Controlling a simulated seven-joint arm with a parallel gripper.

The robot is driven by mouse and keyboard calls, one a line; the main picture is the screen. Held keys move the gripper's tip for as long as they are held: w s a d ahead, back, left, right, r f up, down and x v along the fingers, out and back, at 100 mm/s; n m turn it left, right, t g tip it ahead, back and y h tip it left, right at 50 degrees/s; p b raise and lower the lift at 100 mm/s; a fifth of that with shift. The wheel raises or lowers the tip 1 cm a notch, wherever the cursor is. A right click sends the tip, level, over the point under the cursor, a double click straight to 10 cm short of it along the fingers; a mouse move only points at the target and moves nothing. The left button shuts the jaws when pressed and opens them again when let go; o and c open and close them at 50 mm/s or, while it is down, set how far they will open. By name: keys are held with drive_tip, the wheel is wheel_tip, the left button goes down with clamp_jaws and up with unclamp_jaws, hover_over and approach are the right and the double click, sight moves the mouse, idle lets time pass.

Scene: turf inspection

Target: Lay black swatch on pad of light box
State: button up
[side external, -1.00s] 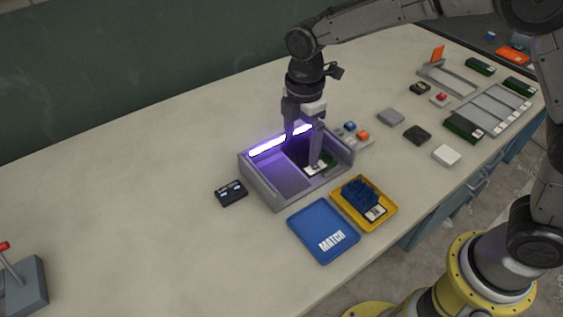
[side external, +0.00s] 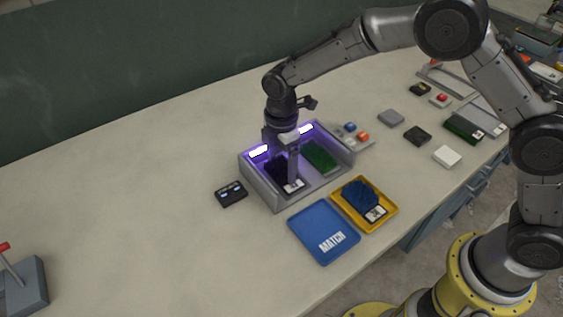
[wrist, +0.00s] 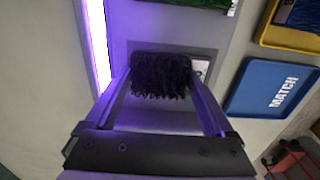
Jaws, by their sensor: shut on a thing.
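The black swatch (side external: 276,170) is a dark tufted piece with a white label at its front end. My gripper (side external: 282,168) is shut on it, inside the left half of the grey light box (side external: 316,189), which has a purple-lit strip along its back. The wrist view shows the black swatch (wrist: 160,77) between my two fingers, over a grey pad (wrist: 150,117) on the box floor. I cannot tell whether its underside touches the pad. A green swatch (side external: 319,156) lies in the right half of the box.
A blue MATCH tray (side external: 312,228) and a yellow tray (side external: 387,197) holding a blue swatch (side external: 358,193) stand in front of the box. A small black device (side external: 231,194) sits to its left. A button panel (side external: 350,140) stands behind right. The table's left is mostly clear.

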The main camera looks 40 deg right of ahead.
sight(282, 166)
drive_tip(key=shift+f, duration=0.15)
drive_tip(key=o, duration=1)
wheel_tip(282, 166, up, 12)
drive_tip(key=shift+r, duration=0.2)
